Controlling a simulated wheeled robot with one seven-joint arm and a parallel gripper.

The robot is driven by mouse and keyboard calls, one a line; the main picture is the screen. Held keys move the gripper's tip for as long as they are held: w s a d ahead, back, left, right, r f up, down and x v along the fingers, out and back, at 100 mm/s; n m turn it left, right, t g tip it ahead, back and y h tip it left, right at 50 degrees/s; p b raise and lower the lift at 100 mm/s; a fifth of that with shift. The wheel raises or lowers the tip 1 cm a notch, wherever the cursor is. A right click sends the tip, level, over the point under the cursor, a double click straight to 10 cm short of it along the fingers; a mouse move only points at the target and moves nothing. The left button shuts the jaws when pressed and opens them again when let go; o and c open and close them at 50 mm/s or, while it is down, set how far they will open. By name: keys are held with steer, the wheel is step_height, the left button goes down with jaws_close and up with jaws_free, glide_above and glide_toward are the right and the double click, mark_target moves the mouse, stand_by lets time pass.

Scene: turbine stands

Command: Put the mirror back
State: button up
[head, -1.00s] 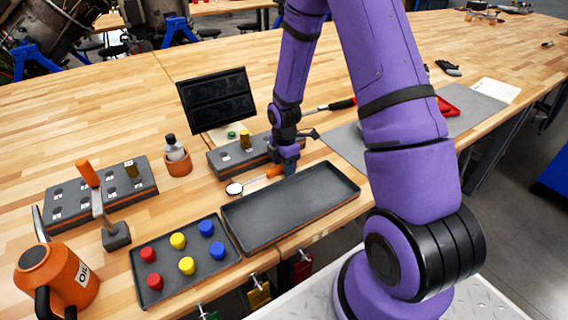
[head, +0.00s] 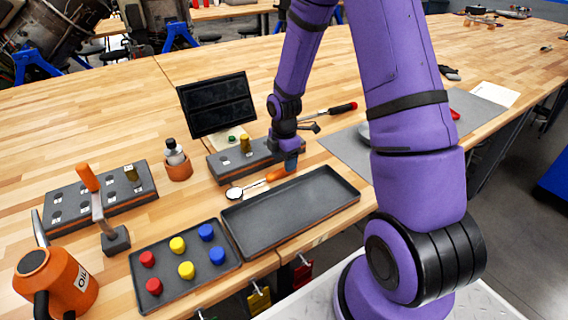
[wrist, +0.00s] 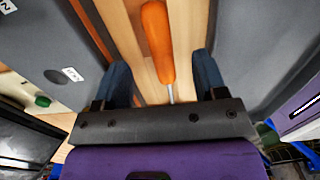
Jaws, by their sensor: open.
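The inspection mirror has a round silver head (head: 234,193), a thin rod and an orange handle (head: 279,174). It lies on the wooden table, between a grey slotted block (head: 228,165) and an empty dark tray (head: 290,214). My gripper (head: 291,165) points down above the handle. In the wrist view the orange handle (wrist: 158,42) and part of the rod show between the two blue fingers of my gripper (wrist: 164,80). The fingers stand apart, with gaps on both sides. The mirror head is hidden there.
A tray with red, yellow and blue pieces (head: 154,263) stands left of the empty tray. A hammer (head: 104,219), an oil can (head: 57,283) and another slotted block (head: 70,208) are farther left. A black screen (head: 217,104) stands behind the near block. A screwdriver (head: 342,107) lies behind my gripper.

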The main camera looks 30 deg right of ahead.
steer(key=shift+r, duration=1.6)
steer(key=shift+r, duration=0.1)
steer(key=s+a+r+m+t+h, duration=0.15)
steer(key=s+r+m, duration=0.25)
steer(key=r, duration=0.6)
steer(key=s+a+r+m+t+y, duration=0.15)
steer(key=s+r+m, duration=0.25)
steer(key=r, duration=0.6)
steer(key=s+a+r+m+t, duration=0.1)
steer(key=s+a+r+m, duration=0.1)
steer(key=s+r+m, duration=0.3)
steer(key=s+a+r+m+t, duration=0.1)
steer(key=s+r+m, duration=0.4)
steer(key=s, duration=0.7)
steer(key=shift+s+a+r, duration=0.35)
steer(key=shift+a+r, duration=0.15)
steer(key=shift+r, duration=0.2)
